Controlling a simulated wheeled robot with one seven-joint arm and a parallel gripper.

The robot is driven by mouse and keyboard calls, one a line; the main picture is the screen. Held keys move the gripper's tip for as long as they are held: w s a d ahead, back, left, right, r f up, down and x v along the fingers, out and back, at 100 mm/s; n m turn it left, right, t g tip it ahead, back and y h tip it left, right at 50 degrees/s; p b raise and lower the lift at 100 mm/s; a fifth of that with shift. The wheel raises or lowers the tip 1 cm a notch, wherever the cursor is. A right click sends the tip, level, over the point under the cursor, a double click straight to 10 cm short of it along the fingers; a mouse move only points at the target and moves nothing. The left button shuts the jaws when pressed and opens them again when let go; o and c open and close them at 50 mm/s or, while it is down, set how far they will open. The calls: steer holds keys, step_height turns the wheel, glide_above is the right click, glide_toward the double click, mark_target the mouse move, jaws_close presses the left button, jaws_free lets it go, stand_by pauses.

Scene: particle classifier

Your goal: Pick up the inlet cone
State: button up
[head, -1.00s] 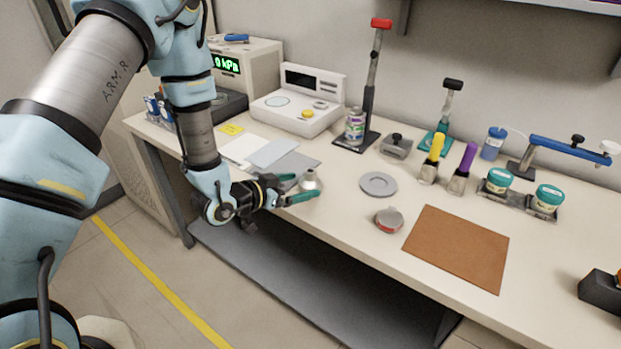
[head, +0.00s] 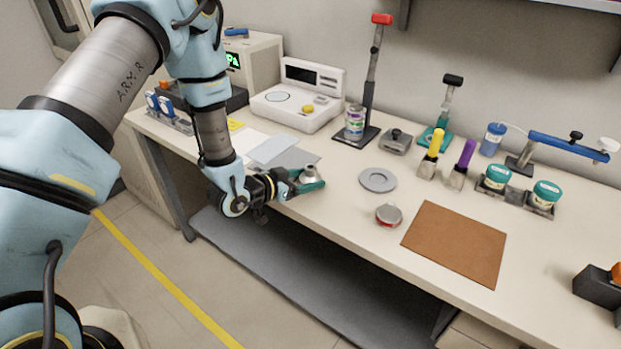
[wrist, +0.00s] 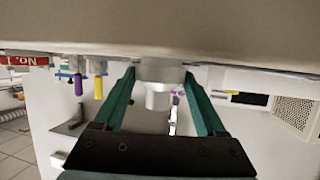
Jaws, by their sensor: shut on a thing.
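The inlet cone (head: 309,174) is a small silver-grey piece with a narrower top, standing near the front edge of the bench in the head view. My gripper (head: 307,181) comes in low from the left, with its green fingers on either side of the cone. In the wrist view, the pale grey cone (wrist: 158,98) sits between the two green fingers of my gripper (wrist: 160,80). The gripper is shut on it. The cone's lower part is partly hidden by the near finger, and I see no clear gap between it and the bench.
A grey ring plate (head: 377,180), a round red-sided tin (head: 389,215) and a brown mat (head: 455,243) lie to the right on the bench (head: 340,215). Flat sheets (head: 272,149) and a white instrument (head: 297,105) are behind. The bench's front edge is close below my gripper.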

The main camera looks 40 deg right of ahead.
steer(key=c, duration=0.6)
steer(key=shift+o, duration=0.2)
steer(key=shift+r, duration=0.2)
